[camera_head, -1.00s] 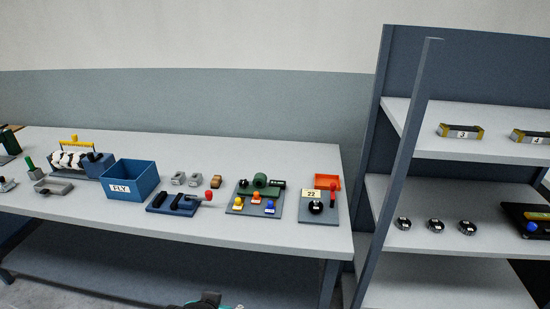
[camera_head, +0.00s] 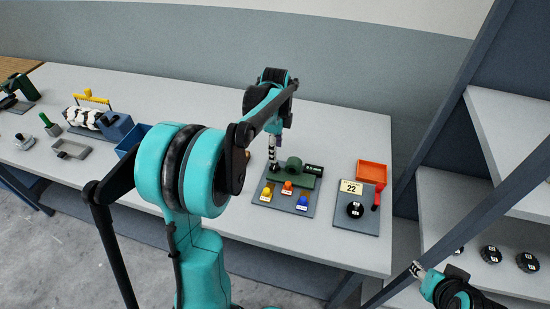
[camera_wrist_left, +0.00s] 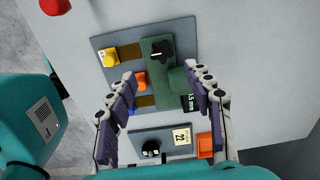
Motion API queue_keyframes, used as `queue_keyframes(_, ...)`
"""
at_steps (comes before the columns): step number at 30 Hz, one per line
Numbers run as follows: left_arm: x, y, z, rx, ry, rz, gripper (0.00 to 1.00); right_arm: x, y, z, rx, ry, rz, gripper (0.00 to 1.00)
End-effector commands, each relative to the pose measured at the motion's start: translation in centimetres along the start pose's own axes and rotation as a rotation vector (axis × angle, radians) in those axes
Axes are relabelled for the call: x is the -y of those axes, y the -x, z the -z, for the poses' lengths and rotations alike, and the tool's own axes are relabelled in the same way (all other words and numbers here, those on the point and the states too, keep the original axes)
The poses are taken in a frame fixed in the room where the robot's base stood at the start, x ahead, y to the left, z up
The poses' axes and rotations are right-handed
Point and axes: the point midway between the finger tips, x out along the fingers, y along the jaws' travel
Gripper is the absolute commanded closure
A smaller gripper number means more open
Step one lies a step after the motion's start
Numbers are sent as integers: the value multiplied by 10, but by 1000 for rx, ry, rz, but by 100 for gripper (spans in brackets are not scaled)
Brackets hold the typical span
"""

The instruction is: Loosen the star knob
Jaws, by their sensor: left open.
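The black star knob (camera_wrist_left: 160,50) sits at one end of the green fixture (camera_wrist_left: 164,80) in the left wrist view. In the head view the green fixture (camera_head: 292,172) stands on its grey plate, and the knob at its left end is partly covered by my gripper. My left gripper (camera_head: 277,150) is over the fixture. In the left wrist view my left gripper (camera_wrist_left: 156,105) is open, its purple pads on either side of the fixture's lower part, the knob beyond the fingertips. No contact shows. My right gripper (camera_head: 420,270) is at the lower right, its jaws unclear.
Yellow (camera_head: 267,190), orange (camera_head: 287,187) and blue (camera_head: 303,202) levers stand in front of the fixture. To the right, a plate (camera_head: 370,223) has a black dial and a "22" card, with an orange tray (camera_head: 372,174) behind. Shelving (camera_head: 435,190) stands at the right.

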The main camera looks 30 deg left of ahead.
Motion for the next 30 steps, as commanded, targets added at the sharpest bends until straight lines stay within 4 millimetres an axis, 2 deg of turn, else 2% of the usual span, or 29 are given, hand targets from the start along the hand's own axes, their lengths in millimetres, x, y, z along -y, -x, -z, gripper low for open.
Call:
queue_keyframes(5, 5, -16, -4, 0, -36, -15, 48, 0, -3, -2, 0, 0, 0, 60)
queue_keyframes(15, 4, -70, -4, 0, -35, -14, 48, 0, -19, -14, 0, 0, 0, 60)
queue_keyframes(21, 4, -81, -3, 0, -34, -13, 48, 0, -22, -15, 0, 0, 0, 60)
queue_keyframes(28, 4, -81, -3, 0, -34, -13, 48, 0, -21, -15, 0, 0, 0, 60)
queue_keyframes(29, 4, -81, -3, 0, -34, -13, 53, 0, -21, -15, 0, 0, 0, 60)
queue_keyframes(30, 4, -81, -3, 0, -34, -13, 64, 0, -21, -15, 0, 0, 0, 60)
